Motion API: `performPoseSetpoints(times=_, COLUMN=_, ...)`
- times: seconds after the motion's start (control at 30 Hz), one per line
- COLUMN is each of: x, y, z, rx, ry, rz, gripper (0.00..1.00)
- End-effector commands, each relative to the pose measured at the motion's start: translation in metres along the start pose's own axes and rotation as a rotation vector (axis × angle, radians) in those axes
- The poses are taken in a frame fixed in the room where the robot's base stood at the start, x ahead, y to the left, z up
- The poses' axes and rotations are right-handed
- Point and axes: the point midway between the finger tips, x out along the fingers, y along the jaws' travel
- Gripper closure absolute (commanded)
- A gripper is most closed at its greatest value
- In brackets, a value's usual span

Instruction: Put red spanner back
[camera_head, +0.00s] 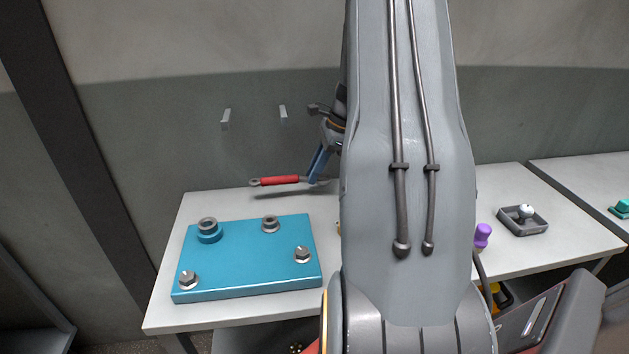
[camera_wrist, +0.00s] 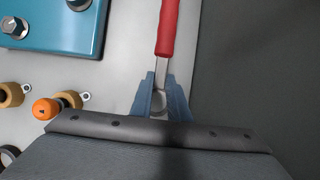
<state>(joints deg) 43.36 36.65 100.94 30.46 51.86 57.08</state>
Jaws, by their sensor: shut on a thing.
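The red spanner (camera_head: 279,181) is held by one end in my gripper (camera_head: 316,180), above the back of the table, with its ring end pointing left in the head view. In the wrist view the red handle of the spanner (camera_wrist: 167,28) points up, away from the jaws, and its grey shaft sits between the blue fingers of my gripper (camera_wrist: 160,98). Two grey pegs, a left one (camera_head: 225,119) and a right one (camera_head: 283,114), stick out of the wall above the table, and both are bare. Part of my gripper is hidden behind my arm in the head view.
A blue plate (camera_head: 250,262) with bolts and rings lies on the white table (camera_head: 190,318). A grey block with a white ball (camera_head: 522,220) and a purple-topped thing (camera_head: 482,234) stand at right.

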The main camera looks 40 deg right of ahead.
Motion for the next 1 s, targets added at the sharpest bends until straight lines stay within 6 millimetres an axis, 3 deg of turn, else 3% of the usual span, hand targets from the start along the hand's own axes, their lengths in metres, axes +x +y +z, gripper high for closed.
performPoseSetpoints(times=0.37, x=0.032, y=0.001, z=-0.014, rx=0.002, ry=-0.001, rz=0.002, gripper=1.00)
performPoseSetpoints(times=0.83, x=0.040, y=-0.003, z=-0.018, rx=0.001, ry=0.000, rz=0.000, gripper=1.00)
performPoseSetpoints(times=0.87, x=0.040, y=-0.003, z=-0.018, rx=0.001, ry=0.000, rz=0.000, gripper=0.81)
performPoseSetpoints(times=0.93, x=0.040, y=-0.003, z=-0.018, rx=0.001, ry=0.000, rz=0.000, gripper=0.70)
performPoseSetpoints(times=1.0, x=0.040, y=-0.003, z=-0.018, rx=0.001, ry=0.000, rz=0.000, gripper=0.66)
